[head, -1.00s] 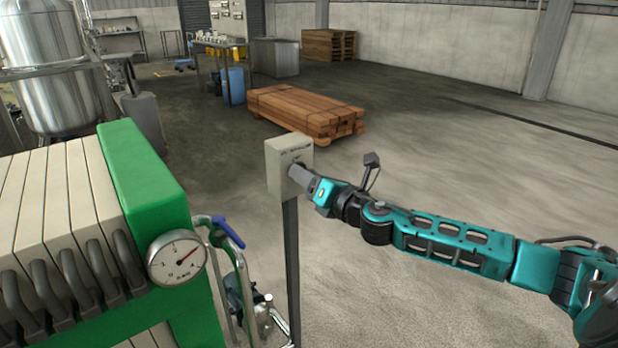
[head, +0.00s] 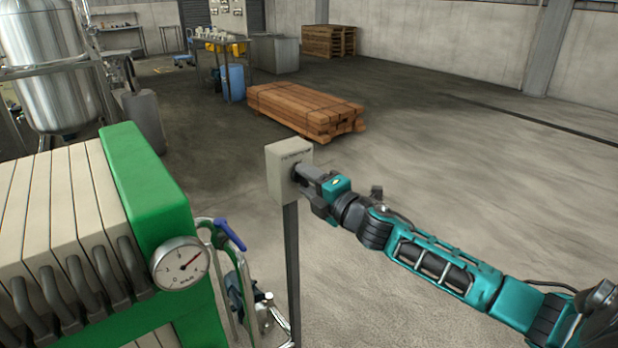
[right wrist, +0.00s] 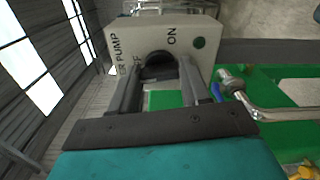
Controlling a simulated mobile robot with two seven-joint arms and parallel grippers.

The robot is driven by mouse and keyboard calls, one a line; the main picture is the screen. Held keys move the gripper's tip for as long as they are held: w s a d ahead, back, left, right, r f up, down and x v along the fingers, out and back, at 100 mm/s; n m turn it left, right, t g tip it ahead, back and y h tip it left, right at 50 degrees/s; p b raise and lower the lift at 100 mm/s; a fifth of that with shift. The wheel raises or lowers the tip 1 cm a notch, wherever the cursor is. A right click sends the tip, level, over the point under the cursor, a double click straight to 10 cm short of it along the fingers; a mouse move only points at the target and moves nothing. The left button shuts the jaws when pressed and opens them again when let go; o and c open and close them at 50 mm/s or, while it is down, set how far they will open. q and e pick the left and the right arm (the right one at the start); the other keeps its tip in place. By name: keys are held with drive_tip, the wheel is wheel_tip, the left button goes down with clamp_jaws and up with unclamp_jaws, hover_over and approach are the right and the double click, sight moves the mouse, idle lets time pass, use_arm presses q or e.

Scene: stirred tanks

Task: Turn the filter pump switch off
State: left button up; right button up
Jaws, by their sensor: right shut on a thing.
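The filter pump switch box (head: 277,174) is a pale grey box on a dark post. It also shows in the right wrist view (right wrist: 122,42), with "PUMP", "ON" and a partly hidden "OFF" lettered on its face. A dark rotary knob (right wrist: 158,62) sits on that face. My right gripper (head: 301,172) is at the face, and its fingers (right wrist: 160,80) are shut on the knob, one on either side. The fingers hide much of the knob, so I cannot tell its exact setting. A dark green lamp (right wrist: 199,43) is beside "ON". My left gripper is not in view.
A green filter press (head: 150,190) with a pressure gauge (head: 181,264) stands at the left. Pipework with a blue-handled valve (head: 229,233) is between it and the post. Stacked timber (head: 300,108) lies behind. The floor at the right is clear.

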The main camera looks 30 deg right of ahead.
drive_tip(key=shift+m+p, duration=0.3)
drive_tip(key=shift+m, duration=0.5)
drive_tip(key=o, duration=1.1)
drive_tip(key=shift+c, duration=0.2)
drive_tip(key=s+d, duration=0.1)
drive_tip(key=s, duration=1.2)
drive_tip(key=shift+b, duration=0.3)
